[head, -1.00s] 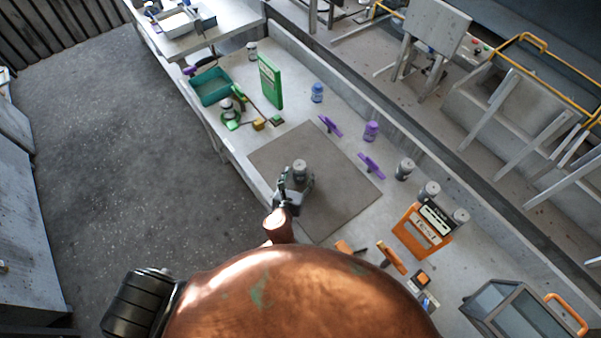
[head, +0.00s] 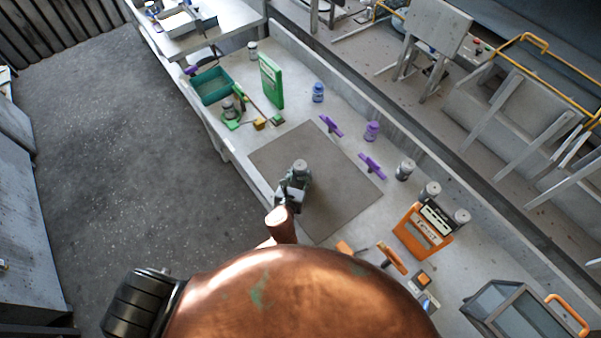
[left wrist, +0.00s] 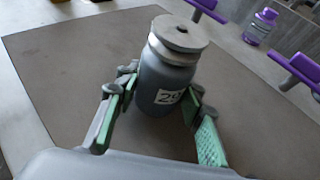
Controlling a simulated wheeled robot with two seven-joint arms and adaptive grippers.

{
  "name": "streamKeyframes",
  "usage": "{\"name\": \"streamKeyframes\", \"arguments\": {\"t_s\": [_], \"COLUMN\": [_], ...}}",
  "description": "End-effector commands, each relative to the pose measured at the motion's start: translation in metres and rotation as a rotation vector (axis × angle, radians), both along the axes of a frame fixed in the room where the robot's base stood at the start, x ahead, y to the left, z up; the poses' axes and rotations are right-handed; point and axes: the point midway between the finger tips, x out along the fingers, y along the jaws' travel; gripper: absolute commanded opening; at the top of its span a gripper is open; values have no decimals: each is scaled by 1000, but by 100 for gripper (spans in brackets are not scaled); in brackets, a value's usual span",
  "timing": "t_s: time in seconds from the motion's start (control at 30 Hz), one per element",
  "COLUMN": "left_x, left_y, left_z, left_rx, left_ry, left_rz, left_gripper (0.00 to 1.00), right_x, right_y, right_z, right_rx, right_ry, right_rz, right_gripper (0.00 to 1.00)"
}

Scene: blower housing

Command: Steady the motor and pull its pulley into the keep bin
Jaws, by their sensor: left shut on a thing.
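The motor (left wrist: 165,85) is a dark grey upright cylinder with a white label, standing on the grey mat in the left wrist view. Its pulley (left wrist: 179,33) is the lighter grey grooved disc on top. In the head view the motor (head: 301,180) is partly hidden by my left gripper (head: 291,187). In the left wrist view the green-padded fingers of my left gripper (left wrist: 162,90) are shut on the motor's body, below the pulley. A teal open bin (head: 212,86) stands at the far left of the bench; I see no label on it. My right gripper is not in view.
The grey mat (head: 335,195) is otherwise clear. Two purple tools (head: 371,166) and a purple bottle (head: 372,131) lie and stand beyond it. Grey canisters and an orange-framed item (head: 422,232) are at the right.

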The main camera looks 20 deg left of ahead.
Motion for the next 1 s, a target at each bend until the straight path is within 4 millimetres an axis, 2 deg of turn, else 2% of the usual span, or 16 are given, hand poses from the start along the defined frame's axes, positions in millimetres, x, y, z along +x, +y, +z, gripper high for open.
{"name": "streamKeyframes", "arguments": {"t_s": [0.2, 0.57, 0.8, 1.0], "left_x": [0, 1, 1, -31], "left_y": [0, 0, -1, -5], "left_z": [0, 7, 39, 74], "left_rx": [0, 0, 0, -2], "left_ry": [0, -4, -8, -6], "left_rz": [0, -1, -2, -2], "left_gripper": [0, 0, 0, 0], "right_x": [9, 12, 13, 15], "right_y": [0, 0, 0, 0], "right_z": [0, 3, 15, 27], "right_rx": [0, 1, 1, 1], "right_ry": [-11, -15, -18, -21], "right_rz": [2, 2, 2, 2], "right_gripper": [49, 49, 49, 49]}}
